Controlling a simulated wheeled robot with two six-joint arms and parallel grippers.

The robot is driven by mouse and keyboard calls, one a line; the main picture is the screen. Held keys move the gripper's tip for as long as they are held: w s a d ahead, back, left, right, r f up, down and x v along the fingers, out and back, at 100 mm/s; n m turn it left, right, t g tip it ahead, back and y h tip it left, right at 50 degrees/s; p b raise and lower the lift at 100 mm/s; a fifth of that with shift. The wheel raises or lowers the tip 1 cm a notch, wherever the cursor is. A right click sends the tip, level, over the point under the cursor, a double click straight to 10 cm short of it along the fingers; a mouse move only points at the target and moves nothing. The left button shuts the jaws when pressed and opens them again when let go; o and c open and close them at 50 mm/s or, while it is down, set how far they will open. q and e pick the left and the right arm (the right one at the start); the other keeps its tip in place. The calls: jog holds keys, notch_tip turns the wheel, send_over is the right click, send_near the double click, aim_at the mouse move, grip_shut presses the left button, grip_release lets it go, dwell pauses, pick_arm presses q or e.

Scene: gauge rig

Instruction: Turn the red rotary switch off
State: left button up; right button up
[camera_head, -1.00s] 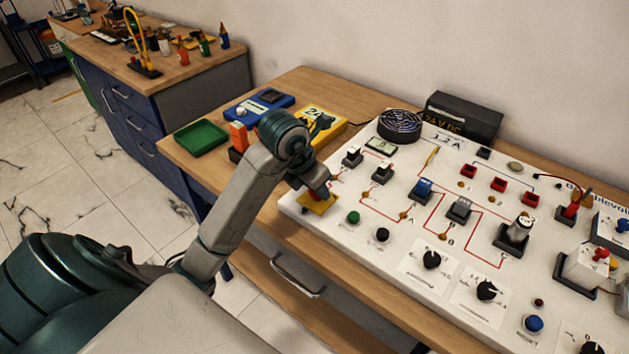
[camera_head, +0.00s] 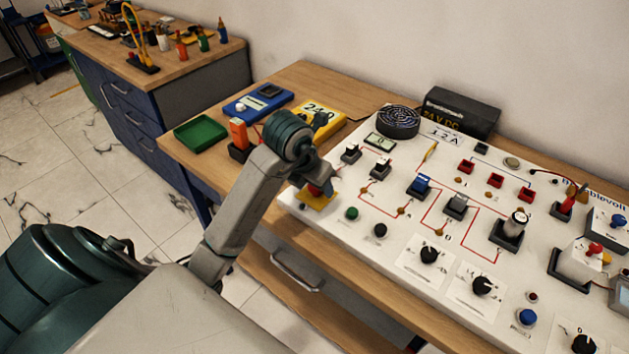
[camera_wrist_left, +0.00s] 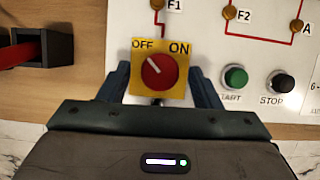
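The red rotary switch (camera_wrist_left: 159,71) sits on a yellow plate (camera_wrist_left: 142,93) marked OFF and ON. Its white pointer mark points up-left, toward OFF. In the head view the red knob (camera_head: 319,189) and yellow plate (camera_head: 316,200) are at the panel's left front corner, partly covered by my left gripper (camera_head: 322,180). In the left wrist view my left gripper (camera_wrist_left: 159,84) is open, with one finger on each side of the plate and visible gaps to the knob. I cannot tell how high the fingertips are. My right gripper is not in view.
Green START (camera_wrist_left: 235,77) and black STOP (camera_wrist_left: 280,82) buttons lie just right of the gripper. A black holder with a red item (camera_wrist_left: 45,48) is to its left. The white panel (camera_head: 395,225) carries several other switches and knobs. A green tray (camera_head: 201,133) lies at the back left.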

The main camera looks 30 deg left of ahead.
pick_arm(q)
jog(key=shift+s+r+p, duration=0.15)
jog(key=shift+r+p, duration=0.35)
jog(key=shift+p, duration=0.05)
jog(key=p+v, duration=0.8)
jog(key=v, duration=0.1)
jog(key=shift+s+r+p, duration=0.2)
jog(key=shift+r+p, duration=0.1)
jog(key=shift+r, duration=0.05)
